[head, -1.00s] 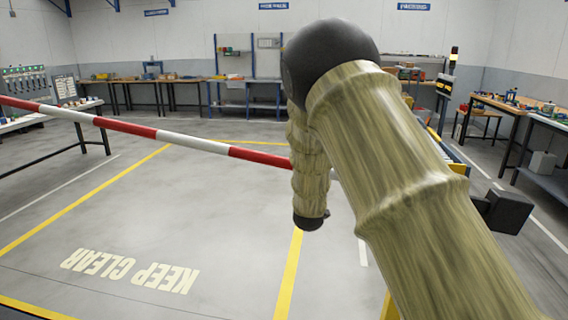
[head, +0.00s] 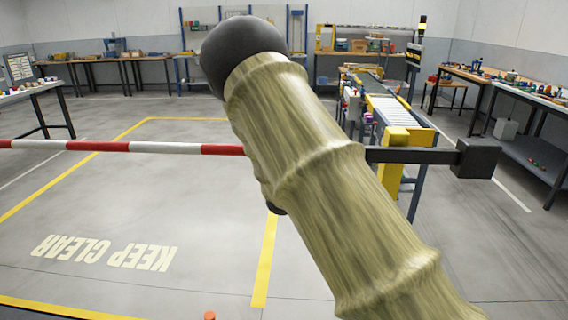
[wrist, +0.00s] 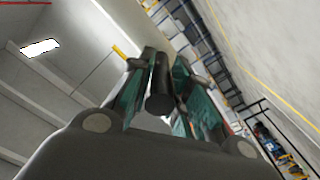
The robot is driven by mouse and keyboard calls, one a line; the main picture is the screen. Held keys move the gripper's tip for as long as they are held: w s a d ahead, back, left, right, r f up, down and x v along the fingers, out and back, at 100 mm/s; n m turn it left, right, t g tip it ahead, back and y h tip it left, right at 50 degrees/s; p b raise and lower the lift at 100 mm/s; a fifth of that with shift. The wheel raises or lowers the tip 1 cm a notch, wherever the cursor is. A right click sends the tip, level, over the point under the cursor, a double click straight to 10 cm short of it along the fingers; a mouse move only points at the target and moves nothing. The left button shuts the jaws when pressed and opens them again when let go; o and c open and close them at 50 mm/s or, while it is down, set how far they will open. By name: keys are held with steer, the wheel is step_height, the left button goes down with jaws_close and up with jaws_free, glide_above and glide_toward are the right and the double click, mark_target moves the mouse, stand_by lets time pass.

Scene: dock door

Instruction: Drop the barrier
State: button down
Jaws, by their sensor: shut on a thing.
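The barrier is a red-and-white striped boom (head: 98,146) running level across the marked floor in the head view. Its dark rear arm (head: 411,156) ends in a black block counterweight (head: 478,158) at the right, beside a yellow post (head: 397,160). My arm crosses in front of the boom's middle and hides that part. My gripper is hidden behind my arm in the head view. In the wrist view my gripper (wrist: 160,82) is shut on a dark cylindrical bar (wrist: 160,98) between its green-sided fingers. Whether this bar belongs to the barrier cannot be told.
The floor marked KEEP CLEAR (head: 105,253) under the boom is empty. A conveyor (head: 387,108) stands behind the yellow post. A workbench (head: 535,130) lies at the right and another table (head: 35,92) at the left. A small orange object (head: 209,315) shows at the bottom edge.

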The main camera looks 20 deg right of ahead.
steer(key=c, duration=1.3)
jaws_free()
steer(key=shift+s+f, duration=0.15)
steer(key=shift+f, duration=0.45)
steer(key=shift+d, duration=0.25)
steer(key=shift+a+r, duration=0.2)
steer(key=shift+a, duration=0.2)
steer(key=v, duration=1.1)
steer(key=shift+s+d, duration=0.25)
steer(key=shift+s, duration=0.15)
